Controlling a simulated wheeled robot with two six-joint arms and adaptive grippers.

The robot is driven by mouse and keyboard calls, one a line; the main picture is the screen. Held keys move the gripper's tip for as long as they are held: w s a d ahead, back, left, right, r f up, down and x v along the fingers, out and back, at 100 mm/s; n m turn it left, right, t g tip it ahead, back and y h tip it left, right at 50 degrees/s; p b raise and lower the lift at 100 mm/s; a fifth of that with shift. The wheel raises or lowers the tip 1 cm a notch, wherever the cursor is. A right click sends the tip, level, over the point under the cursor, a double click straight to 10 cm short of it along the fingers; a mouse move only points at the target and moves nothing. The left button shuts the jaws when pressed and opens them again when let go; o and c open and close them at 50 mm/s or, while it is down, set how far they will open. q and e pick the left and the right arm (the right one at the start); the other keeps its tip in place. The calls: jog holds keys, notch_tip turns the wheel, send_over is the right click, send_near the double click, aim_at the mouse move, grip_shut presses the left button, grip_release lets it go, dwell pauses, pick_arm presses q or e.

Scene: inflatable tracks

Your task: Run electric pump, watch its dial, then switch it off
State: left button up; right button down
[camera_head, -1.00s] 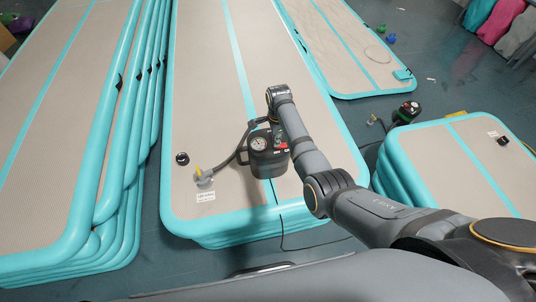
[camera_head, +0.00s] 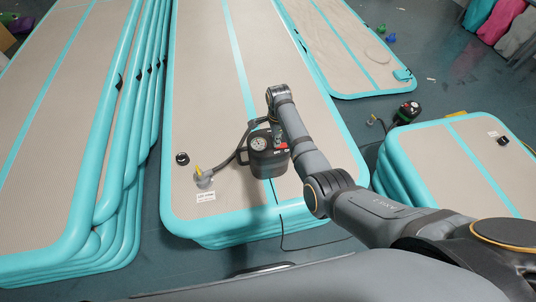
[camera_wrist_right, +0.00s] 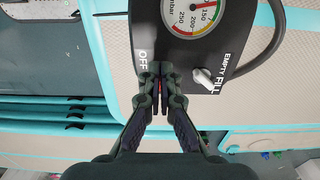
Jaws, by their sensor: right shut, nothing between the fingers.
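The dark electric pump (camera_head: 268,165) stands on the beige and turquoise inflatable track (camera_head: 222,110), its hose running left to the track's valve. Its round dial (camera_head: 258,144) also shows in the right wrist view (camera_wrist_right: 196,14), cut off by the top edge, with a red needle near the 150 mark. A knob (camera_wrist_right: 203,77) sits by the EMPTY and FILL labels. My right gripper (camera_wrist_right: 160,72) is shut and empty, its fingertips over the panel beside the OFF label (camera_wrist_right: 142,60). Something red shows between the fingers; the switch is mostly hidden. My left gripper is out of view.
A stack of folded tracks (camera_head: 110,130) lies at the left. A smaller stack (camera_head: 445,150) stands at the right, with another dark device (camera_head: 406,112) on the floor behind it. A thin cable (camera_head: 285,240) runs from the pump over the track's front edge.

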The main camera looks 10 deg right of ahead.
jog(key=shift+f, duration=0.15)
jog(key=shift+f+b, duration=0.35)
jog(key=shift+f, duration=0.05)
jog(key=shift+r+p, duration=0.6)
jog(key=shift+p, duration=0.2)
notch_tip(320, 180, up, 6)
jog(key=p, duration=0.7)
jog(key=shift+r, duration=0.1)
